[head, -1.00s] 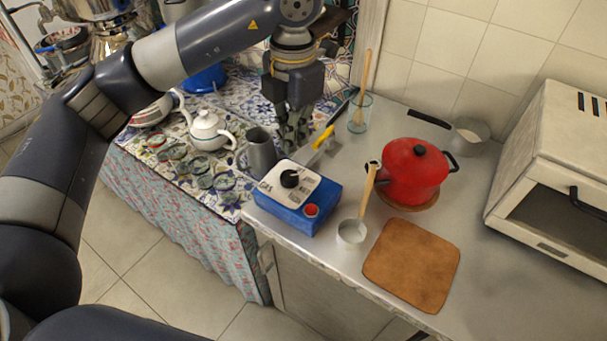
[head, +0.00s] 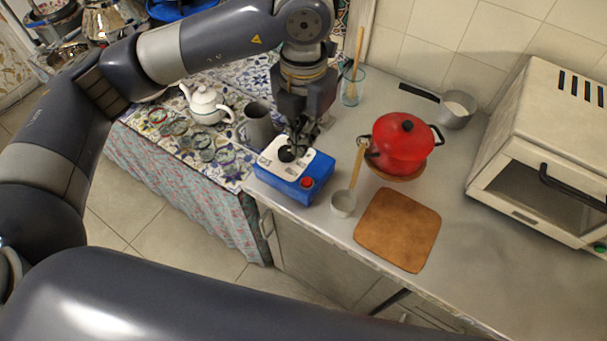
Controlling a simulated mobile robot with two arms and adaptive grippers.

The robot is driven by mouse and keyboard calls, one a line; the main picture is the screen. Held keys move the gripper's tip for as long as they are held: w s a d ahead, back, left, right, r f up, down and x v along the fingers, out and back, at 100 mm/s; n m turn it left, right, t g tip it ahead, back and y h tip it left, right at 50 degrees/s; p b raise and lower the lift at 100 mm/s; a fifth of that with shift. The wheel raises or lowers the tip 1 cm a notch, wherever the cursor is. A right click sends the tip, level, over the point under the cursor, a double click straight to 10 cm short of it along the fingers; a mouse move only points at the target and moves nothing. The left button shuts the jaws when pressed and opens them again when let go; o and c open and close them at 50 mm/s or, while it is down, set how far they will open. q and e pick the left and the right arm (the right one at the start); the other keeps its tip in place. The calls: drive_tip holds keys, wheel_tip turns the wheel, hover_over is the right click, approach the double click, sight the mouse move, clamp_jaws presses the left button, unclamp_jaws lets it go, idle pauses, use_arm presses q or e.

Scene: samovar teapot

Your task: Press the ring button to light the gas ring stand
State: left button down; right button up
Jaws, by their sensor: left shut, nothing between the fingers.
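A blue box (head: 309,196) with a white top plate (head: 320,166) marked GAS stands on the counter's left part. It has a black round knob (head: 287,155) on the plate and a red button (head: 307,183) at its near right corner. My left gripper (head: 298,147) points down with shut, empty fingers just over the plate, at the knob. I cannot tell whether the fingertips touch the knob. The red button is uncovered, nearer than the fingers. No flame shows, and I cannot make out a separate ring stand. My right gripper is out of view.
A grey jug (head: 257,127) stands close left of the box, with a white teapot (head: 207,104) beyond. Counter (head: 470,240) right of the board is clear.

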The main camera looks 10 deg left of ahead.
sight(307, 182)
use_arm(q)
wheel_tip(307, 182, down, 12)
drive_tip(key=p, duration=0.4)
drive_tip(key=shift+f, duration=0.65)
